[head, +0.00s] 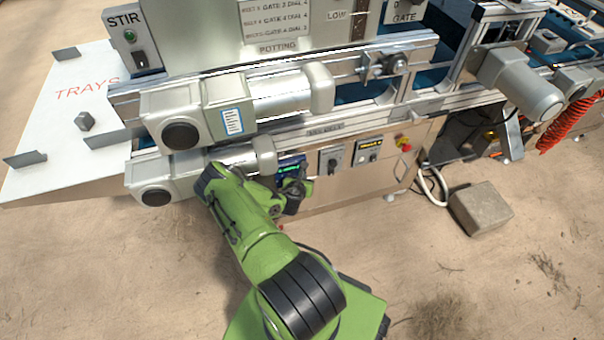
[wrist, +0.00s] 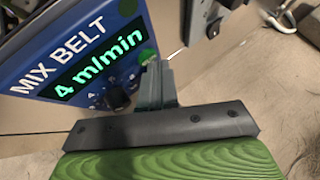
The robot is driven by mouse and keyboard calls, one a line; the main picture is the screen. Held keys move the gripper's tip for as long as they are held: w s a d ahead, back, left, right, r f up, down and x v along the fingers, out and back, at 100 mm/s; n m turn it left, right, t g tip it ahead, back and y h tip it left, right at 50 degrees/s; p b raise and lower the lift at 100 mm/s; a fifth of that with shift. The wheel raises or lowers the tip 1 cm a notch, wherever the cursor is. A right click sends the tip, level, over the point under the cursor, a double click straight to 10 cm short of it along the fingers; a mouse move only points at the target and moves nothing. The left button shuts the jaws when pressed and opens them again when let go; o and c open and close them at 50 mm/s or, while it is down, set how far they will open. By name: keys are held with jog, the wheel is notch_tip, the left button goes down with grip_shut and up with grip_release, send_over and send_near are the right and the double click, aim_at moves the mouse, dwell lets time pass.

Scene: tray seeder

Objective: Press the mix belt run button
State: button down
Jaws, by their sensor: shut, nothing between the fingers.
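The blue mix belt panel (wrist: 85,35) fills the upper left of the wrist view, with a lit display (wrist: 98,62) reading 4 m/min and a black dial knob (wrist: 117,98) below it. A green round button (wrist: 147,55) is at the panel's right edge, its label not readable. My gripper (wrist: 156,68) is shut and empty, its fingertips right at this button and partly covering it; I cannot tell whether they touch. In the head view the panel (head: 291,163) is small and partly hidden behind my gripper (head: 297,184).
A second green round part (wrist: 127,6) is at the panel's top. Right of the panel are two switch boxes (head: 332,158) and a red-and-yellow emergency stop (head: 403,142). Two grey motors jut out above and left (head: 180,118). A concrete block (head: 481,208) lies on the floor.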

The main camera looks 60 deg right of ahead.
dwell(0.5)
jog(key=shift+s+a, duration=0.3)
jog(key=shift+s, duration=0.05)
jog(key=s+a, duration=0.4)
jog(key=shift+a, duration=0.15)
jog(key=shift+s, duration=0.1)
dwell(1.0)
